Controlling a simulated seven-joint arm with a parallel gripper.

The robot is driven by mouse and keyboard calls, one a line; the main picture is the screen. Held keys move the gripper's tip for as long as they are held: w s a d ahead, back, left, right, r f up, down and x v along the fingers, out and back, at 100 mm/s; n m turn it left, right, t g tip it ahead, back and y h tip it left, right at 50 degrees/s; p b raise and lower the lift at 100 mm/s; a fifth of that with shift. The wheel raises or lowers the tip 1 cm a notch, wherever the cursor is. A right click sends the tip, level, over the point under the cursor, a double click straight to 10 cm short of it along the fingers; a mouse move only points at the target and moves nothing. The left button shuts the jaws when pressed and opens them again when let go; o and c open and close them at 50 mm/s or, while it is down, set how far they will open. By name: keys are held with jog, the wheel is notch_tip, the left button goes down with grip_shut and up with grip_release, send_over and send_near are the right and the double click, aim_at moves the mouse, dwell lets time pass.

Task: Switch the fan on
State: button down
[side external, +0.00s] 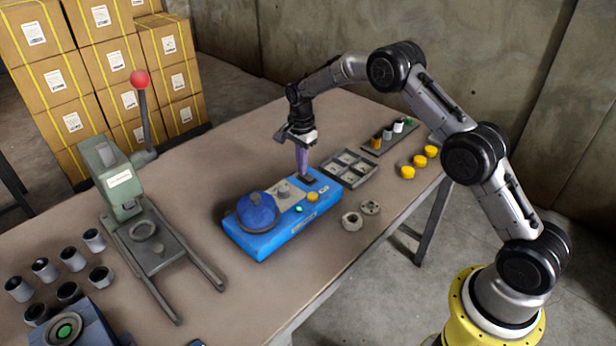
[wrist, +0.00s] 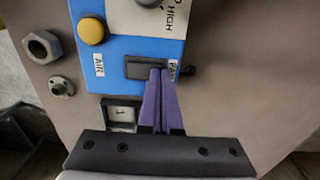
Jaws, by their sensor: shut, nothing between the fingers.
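The blue machine (side external: 268,238) with a domed blue top (side external: 257,211) sits on the table. In the wrist view its blue panel (wrist: 125,50) carries a black switch (wrist: 140,67) beside a label that seems to read FAN (wrist: 173,70). My gripper (side external: 304,175) is shut and empty, with its purple fingers together. It points down at the right end of the machine; in the wrist view its fingertips (wrist: 159,71) lie over the right part of the switch. I cannot tell whether they touch it. The fingers partly hide the switch, and its position is unclear.
A yellow button (wrist: 92,31) is near the AIR label, with a knob (wrist: 150,2) above. A grey compartment tray (side external: 346,168) is close behind the machine. Metal rings (side external: 352,221) lie to its right, and a green lever press (side external: 115,180) stands at left.

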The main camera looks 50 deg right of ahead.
jog(key=shift+r, duration=3)
